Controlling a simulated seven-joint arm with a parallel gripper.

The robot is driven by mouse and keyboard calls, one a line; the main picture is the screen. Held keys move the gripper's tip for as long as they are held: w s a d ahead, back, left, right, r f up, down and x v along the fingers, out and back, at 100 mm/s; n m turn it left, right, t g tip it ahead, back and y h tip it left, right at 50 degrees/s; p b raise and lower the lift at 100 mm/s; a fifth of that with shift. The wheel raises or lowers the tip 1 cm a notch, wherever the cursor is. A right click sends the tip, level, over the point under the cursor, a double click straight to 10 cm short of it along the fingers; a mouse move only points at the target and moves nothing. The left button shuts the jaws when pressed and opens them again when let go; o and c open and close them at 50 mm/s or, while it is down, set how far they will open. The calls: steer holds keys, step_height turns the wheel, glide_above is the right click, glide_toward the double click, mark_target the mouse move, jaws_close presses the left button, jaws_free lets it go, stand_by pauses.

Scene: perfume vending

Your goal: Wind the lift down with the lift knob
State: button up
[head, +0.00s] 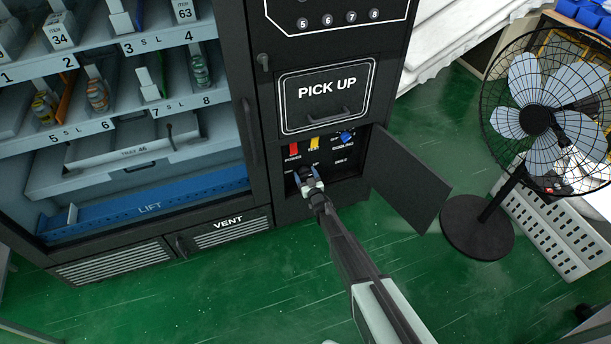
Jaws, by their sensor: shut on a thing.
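My gripper (307,181) reaches into an open control compartment at the lower right of the vending machine. Its bluish fingertips are shut on a small dark knob at the panel's lower left, which I take to be the lift knob (305,170). The fingers hide much of the knob and the lettering around it. The lift (150,207) is a long blue bar marked LIFT, low behind the machine's display opening, below the lowest shelf and a drawer-like tray.
The compartment door (410,180) hangs open to the right of my arm. Above the knob are a red switch (293,149), a yellow switch (314,143) and a blue knob (346,137). A standing fan (478,225) is at the right. Green floor is clear in front.

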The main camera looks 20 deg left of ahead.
steer(key=n, duration=0.7)
steer(key=shift+n, duration=0.3)
steer(key=n, duration=0.4)
steer(key=shift+f+n, duration=0.1)
steer(key=shift+n, duration=2)
steer(key=o, duration=1)
